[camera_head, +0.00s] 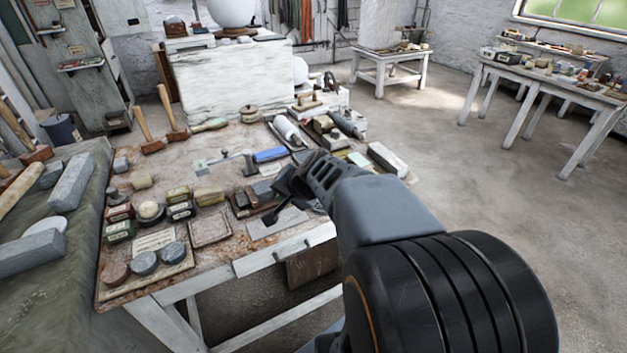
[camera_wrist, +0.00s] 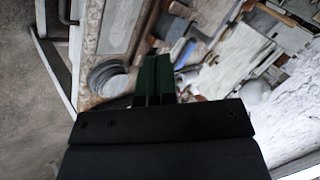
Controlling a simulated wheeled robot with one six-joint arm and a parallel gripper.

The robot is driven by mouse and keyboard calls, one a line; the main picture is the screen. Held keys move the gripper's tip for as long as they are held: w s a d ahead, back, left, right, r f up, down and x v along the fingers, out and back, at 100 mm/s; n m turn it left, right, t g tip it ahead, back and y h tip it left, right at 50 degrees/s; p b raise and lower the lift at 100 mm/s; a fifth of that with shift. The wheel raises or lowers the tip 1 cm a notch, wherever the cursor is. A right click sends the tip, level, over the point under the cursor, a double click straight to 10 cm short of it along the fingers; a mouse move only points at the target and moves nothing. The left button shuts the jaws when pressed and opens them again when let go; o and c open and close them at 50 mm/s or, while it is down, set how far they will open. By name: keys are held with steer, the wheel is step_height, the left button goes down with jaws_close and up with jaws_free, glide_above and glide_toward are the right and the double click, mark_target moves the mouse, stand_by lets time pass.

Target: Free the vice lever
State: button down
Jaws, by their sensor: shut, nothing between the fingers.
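I cannot make out a vice or its lever for certain in either view. My gripper (camera_head: 272,208) is over the front right part of the cluttered workbench (camera_head: 225,262). Its dark fingers also show in the wrist view (camera_wrist: 158,78), shut together with nothing between them. A grey ringed round thing (camera_wrist: 108,78) lies just left of the fingertips in the wrist view; I cannot tell what it is. A brown board (camera_head: 312,264) hangs below the bench's front edge. My arm hides part of the bench's right side.
Several tins, blocks and a blue box (camera_head: 270,155) crowd the bench top. Two mallets (camera_head: 147,132) stand at its back left. A stone-laden surface (camera_head: 60,270) adjoins on the left. A white table (camera_head: 545,82) stands at the right; the floor between is clear.

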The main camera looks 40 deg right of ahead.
steer(key=d+f+m+t+h+b, duration=0.1)
steer(key=d+m+h, duration=0.1)
steer(key=d+m, duration=0.2)
steer(key=w+d+f+m+t+h+b, duration=0.1)
steer(key=d+m, duration=0.4)
steer(key=d, duration=0.6)
steer(key=shift+w+d+f+h, duration=0.25)
steer(key=shift+d+f+h, duration=0.05)
steer(key=shift+f+h, duration=0.4)
steer(key=b+x, duration=0.1)
steer(key=x, duration=0.8)
steer(key=shift+w+a+b, duration=0.1)
steer(key=shift+b, duration=0.3)
steer(key=w, duration=0.2)
steer(key=w+p, duration=0.1)
steer(key=shift+d+f, duration=0.3)
steer(key=shift+d, duration=0.05)
steer(key=shift+w+d+f, duration=0.2)
steer(key=shift+w, duration=0.6)
